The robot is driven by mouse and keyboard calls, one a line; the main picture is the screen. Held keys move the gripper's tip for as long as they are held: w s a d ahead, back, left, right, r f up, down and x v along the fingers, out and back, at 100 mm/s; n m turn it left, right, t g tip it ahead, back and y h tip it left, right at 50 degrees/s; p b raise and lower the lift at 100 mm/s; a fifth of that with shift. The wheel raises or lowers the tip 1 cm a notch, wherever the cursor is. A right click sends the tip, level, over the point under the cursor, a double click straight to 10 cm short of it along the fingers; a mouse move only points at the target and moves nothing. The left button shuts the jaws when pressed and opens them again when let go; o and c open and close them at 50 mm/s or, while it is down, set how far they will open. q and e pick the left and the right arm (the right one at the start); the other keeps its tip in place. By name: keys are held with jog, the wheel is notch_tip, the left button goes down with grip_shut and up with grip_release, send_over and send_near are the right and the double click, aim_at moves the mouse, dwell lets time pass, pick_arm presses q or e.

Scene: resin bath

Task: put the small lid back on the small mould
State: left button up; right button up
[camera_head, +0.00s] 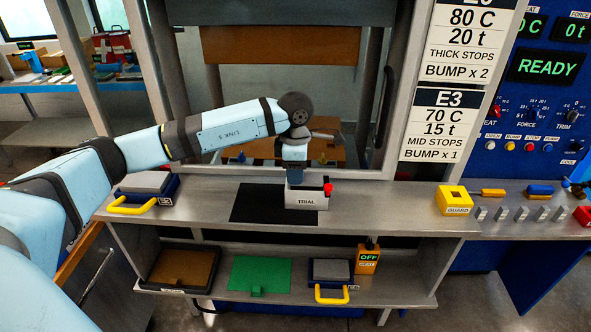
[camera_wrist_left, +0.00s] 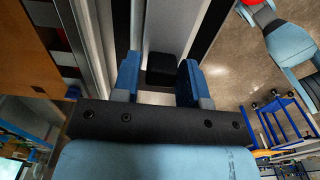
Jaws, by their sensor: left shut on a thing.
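My left gripper (camera_head: 295,180) points down at a pale box labelled TRIAL (camera_head: 306,199), which stands on the bench at the right end of a black mat. In the left wrist view its two blue fingers (camera_wrist_left: 158,85) are shut on a small black block. Which part this block (camera_wrist_left: 162,68) belongs to cannot be told. No small lid or small mould is labelled. A grey-topped blue block with a yellow handle (camera_head: 148,184) sits on the bench at left; a similar one (camera_head: 330,272) sits on the lower shelf. My right gripper is not seen.
The black mat (camera_head: 255,203) is bare left of the box. A red knob (camera_head: 328,188) is at the box's right end. A yellow GUARD box (camera_head: 453,199) stands further right. The lower shelf holds a brown tray (camera_head: 183,268), a green sheet (camera_head: 260,274) and an orange OFF unit (camera_head: 367,260).

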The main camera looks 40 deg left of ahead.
pick_arm(q)
jog(key=shift+f+b, duration=0.7)
jog(key=shift+f, duration=0.35)
jog(key=o, duration=1.1)
notch_tip(320, 180, up, 14)
jog(key=shift+b, duration=0.9)
